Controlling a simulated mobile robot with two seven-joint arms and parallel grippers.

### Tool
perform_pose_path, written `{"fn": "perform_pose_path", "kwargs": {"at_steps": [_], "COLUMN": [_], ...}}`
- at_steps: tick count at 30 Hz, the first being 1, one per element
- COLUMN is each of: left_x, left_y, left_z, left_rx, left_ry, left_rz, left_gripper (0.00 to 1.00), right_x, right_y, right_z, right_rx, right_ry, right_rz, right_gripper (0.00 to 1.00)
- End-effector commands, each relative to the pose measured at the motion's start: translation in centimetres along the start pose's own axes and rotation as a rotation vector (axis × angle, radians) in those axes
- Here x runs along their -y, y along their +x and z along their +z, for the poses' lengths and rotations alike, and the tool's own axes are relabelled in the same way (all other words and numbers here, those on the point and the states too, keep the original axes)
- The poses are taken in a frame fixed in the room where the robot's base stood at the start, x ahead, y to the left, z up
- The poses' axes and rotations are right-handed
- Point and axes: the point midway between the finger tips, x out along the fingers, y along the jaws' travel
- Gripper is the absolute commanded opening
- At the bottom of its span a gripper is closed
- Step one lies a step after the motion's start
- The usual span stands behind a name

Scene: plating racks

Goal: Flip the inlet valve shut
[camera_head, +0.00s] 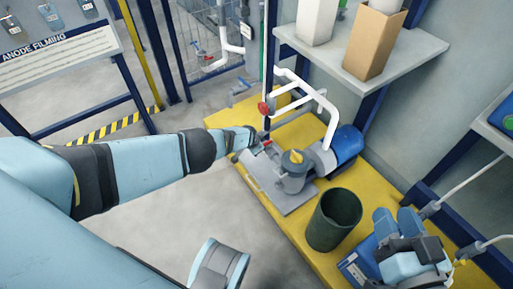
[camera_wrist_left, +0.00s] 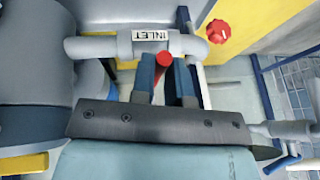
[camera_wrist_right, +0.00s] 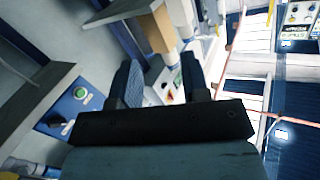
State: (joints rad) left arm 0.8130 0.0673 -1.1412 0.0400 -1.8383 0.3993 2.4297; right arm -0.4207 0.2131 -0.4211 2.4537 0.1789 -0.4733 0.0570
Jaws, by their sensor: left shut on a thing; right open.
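The grey pipe labelled INLET (camera_wrist_left: 150,38) crosses the top of the left wrist view. The red lever of the inlet valve (camera_wrist_left: 164,57) hangs from it, between the blue fingers of my left gripper (camera_wrist_left: 165,70). The gripper is shut on that lever; the fingers hide part of it.
A red round knob (camera_wrist_left: 216,31) is beside the inlet pipe. White pipes (camera_head: 320,105) and a blue motor (camera_head: 347,144) stand behind the pump on the yellow platform (camera_head: 290,225). A dark green bin (camera_head: 335,220) stands between pump and right gripper. A shelf (camera_head: 400,58) holds boxes above.

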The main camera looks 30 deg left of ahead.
Motion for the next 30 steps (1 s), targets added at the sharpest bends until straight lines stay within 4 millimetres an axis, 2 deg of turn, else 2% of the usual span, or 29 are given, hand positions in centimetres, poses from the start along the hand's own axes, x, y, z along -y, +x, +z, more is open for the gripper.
{"fn": "perform_pose_path", "kwargs": {"at_steps": [6,7,10,17,22,26,30], "left_x": [-0.1,-0.1,-0.1,-0.1,0.0,0.1,0.1], "left_y": [0.0,0.0,0.0,0.0,-0.6,-2.0,-3.9], "left_z": [-0.3,-0.3,-0.2,-0.1,-0.1,-0.3,-0.4], "left_rx": [-0.004,-0.004,-0.003,-0.001,0.000,0.001,0.000], "left_ry": [-0.002,-0.002,-0.002,-0.001,-0.001,0.000,0.001], "left_rz": [0.002,0.002,0.002,0.001,0.001,0.001,0.001], "left_gripper": [0.00,0.17,0.40,0.41,0.41,0.41,0.41], "right_x": [0.0,0.0,0.0,-0.1,0.1,0.5,1.1], "right_y": [0.0,0.0,0.0,0.0,-0.1,-0.3,-0.8], "right_z": [-0.1,-0.1,-0.1,-0.1,-1.2,-3.4,-6.8], "right_rx": [-0.004,-0.004,-0.006,-0.006,-0.028,-0.090,-0.195], "right_ry": [0.000,0.000,0.000,-0.004,-0.005,-0.006,-0.011], "right_rz": [0.000,0.000,0.000,-0.001,0.002,0.009,0.017], "right_gripper": [0.43,0.43,0.43,0.43,0.43,0.43,0.43]}}
